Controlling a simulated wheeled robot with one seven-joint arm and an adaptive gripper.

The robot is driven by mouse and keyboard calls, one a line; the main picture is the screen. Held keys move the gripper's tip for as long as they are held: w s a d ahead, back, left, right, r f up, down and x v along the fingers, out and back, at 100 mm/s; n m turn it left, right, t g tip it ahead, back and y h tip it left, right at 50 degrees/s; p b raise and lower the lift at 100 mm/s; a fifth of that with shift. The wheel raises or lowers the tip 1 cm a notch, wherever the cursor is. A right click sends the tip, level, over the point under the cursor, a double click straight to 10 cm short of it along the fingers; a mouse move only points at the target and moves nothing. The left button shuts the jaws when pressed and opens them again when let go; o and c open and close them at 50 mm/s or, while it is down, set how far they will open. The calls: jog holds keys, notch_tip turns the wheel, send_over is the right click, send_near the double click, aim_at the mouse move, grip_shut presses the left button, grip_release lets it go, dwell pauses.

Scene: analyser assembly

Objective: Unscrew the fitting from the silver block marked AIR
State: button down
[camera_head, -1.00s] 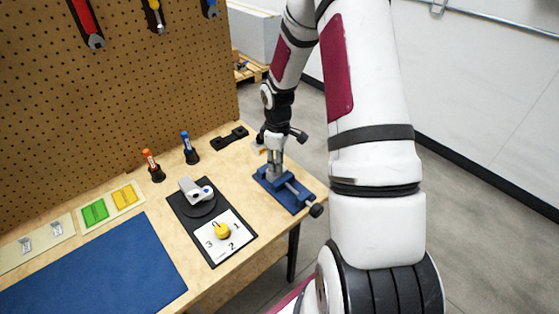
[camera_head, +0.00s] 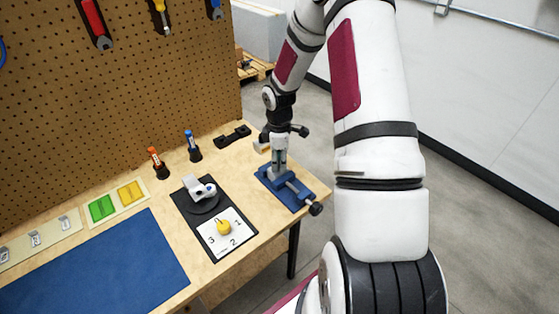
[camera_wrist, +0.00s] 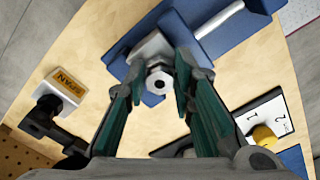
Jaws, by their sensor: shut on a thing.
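The silver block (camera_wrist: 150,48) is clamped in the blue vise (camera_wrist: 205,35); it also shows below my gripper in the head view (camera_head: 277,172). No AIR marking is readable on it. The fitting (camera_wrist: 157,82) is a silver hex piece with a dark central hole, on the block's upper face. My gripper (camera_wrist: 159,72) has its two green-dark fingers on either side of the fitting and is shut on it. In the head view my gripper (camera_head: 279,158) points down over the vise, and the fitting is hidden there.
A dark plate with a yellow knob (camera_head: 224,227) and a grey device (camera_head: 198,188) lies left of the vise. A blue mat (camera_head: 95,265) covers the front left. Orange (camera_head: 158,163) and blue (camera_head: 193,145) markers stand behind.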

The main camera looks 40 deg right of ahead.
aim_at(279, 162)
jog(key=shift+s+n+p, duration=0.1)
jog(key=shift+n+p, duration=0.35)
jog(key=shift+n, duration=0.35)
jog(key=shift+n+p, duration=0.3)
jog(key=shift+n, duration=0.9)
jog(key=c, duration=0.7)
grip_release()
jog(key=shift+r+p, duration=1.15)
jog(key=shift+r, duration=1.4)
